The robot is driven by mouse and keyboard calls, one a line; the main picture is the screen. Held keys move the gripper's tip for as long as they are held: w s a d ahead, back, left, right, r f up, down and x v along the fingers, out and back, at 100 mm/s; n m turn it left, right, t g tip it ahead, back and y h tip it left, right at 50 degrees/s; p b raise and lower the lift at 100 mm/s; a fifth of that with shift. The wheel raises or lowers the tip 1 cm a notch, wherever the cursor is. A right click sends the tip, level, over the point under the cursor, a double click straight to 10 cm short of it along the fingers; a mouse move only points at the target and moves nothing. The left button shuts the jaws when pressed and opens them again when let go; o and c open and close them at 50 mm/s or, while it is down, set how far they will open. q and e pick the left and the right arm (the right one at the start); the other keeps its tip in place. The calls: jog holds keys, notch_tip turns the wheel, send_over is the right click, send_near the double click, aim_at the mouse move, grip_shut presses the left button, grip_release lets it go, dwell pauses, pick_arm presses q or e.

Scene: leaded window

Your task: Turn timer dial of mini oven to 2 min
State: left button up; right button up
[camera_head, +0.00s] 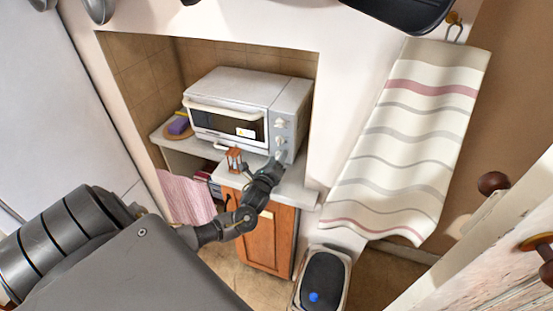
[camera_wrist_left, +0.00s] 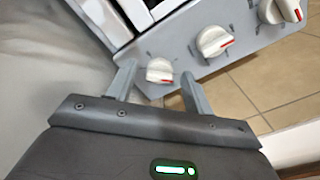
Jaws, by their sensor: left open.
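The white mini oven (camera_head: 235,100) stands in a niche on a counter, with a grey control panel (camera_head: 284,130) on its right side. The panel carries a column of white knobs with red marks. In the left wrist view the end knob (camera_wrist_left: 160,70) lies between my left gripper's two fingers, and the fingers are apart with gaps to it. The middle knob (camera_wrist_left: 214,41) and another knob (camera_wrist_left: 281,10) sit further along the panel. My left gripper (camera_head: 278,160) is open at the panel's lower part in the head view; its fingertips are small there. My right gripper is not in view.
A small wooden-framed object (camera_head: 234,159) stands on the counter in front of the oven, near my left wrist. A purple sponge (camera_head: 178,126) lies left of the oven. A striped towel (camera_head: 405,140) hangs at right, above a bin (camera_head: 322,280).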

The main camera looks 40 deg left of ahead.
pick_arm(q)
jog(key=c, duration=1)
jog(key=shift+o, duration=0.2)
jog(key=shift+r+m+p, duration=0.15)
jog(key=shift+m+p, duration=0.45)
jog(key=shift+p, duration=0.1)
jog(key=o, duration=1)
jog(key=shift+c, duration=0.2)
jog(key=shift+f, duration=0.2)
jog(key=b+v, duration=0.2)
jog(key=v, duration=0.8)
jog(key=shift+s, duration=0.35)
jog(key=shift+d, duration=0.15)
